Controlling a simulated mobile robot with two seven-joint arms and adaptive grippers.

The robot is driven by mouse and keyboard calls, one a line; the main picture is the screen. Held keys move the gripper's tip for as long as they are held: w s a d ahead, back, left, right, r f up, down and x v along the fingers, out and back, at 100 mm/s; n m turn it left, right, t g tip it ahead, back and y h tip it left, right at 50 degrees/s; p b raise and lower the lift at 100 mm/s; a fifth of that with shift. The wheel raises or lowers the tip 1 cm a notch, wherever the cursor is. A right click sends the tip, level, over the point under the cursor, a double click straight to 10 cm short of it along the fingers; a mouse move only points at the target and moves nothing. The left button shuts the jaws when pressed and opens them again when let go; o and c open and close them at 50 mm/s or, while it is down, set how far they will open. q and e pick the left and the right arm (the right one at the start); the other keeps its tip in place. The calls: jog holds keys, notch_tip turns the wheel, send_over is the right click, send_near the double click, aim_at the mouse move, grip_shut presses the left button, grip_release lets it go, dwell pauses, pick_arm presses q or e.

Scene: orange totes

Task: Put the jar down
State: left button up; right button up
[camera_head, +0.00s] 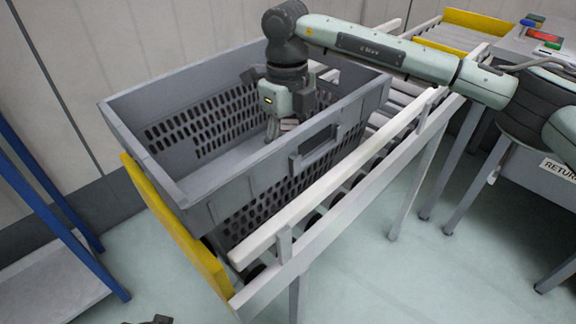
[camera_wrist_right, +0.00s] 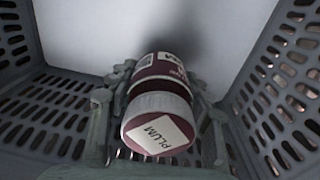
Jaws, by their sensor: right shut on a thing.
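The jar (camera_wrist_right: 158,112) is dark red with a pale lid edge and a label reading PLUM, seen lid-on in the right wrist view. My right gripper (camera_wrist_right: 158,125) is shut on it, with a finger on each side. The jar is mostly hidden there by the gripper. Whether its lower end touches the tote floor I cannot tell. A small dark part at the bottom edge of the head view may be my left gripper (camera_head: 155,320).
The tote has slotted walls and a bare floor (camera_wrist_right: 85,30) around the jar. It stands on a roller conveyor with a pale side rail (camera_head: 335,195) and a yellow end stop (camera_head: 175,235). A blue-framed rack (camera_head: 50,195) stands at left.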

aim_at(288, 123)
notch_tip(288, 123, down, 4)
jog(key=shift+r, duration=0.2)
pick_arm(q)
jog(key=shift+s+f, duration=0.1)
jog(key=shift+f, duration=0.35)
pick_arm(e)
jog(key=shift+f, duration=0.2)
pick_arm(q)
jog(key=shift+f, duration=0.1)
jog(key=shift+r, duration=0.3)
pick_arm(e)
jog(key=o, duration=1.5)
jog(key=shift+f, duration=0.1)
notch_tip(288, 123, up, 11)
jog(key=shift+w+a+f, duration=0.1)
jog(key=shift+w+a, duration=0.05)
jog(key=shift+r, duration=0.6)
pick_arm(q)
jog(key=shift+r, duration=0.65)
pick_arm(e)
jog(key=shift+r, duration=0.1)
pick_arm(q)
jog(key=shift+a, duration=0.1)
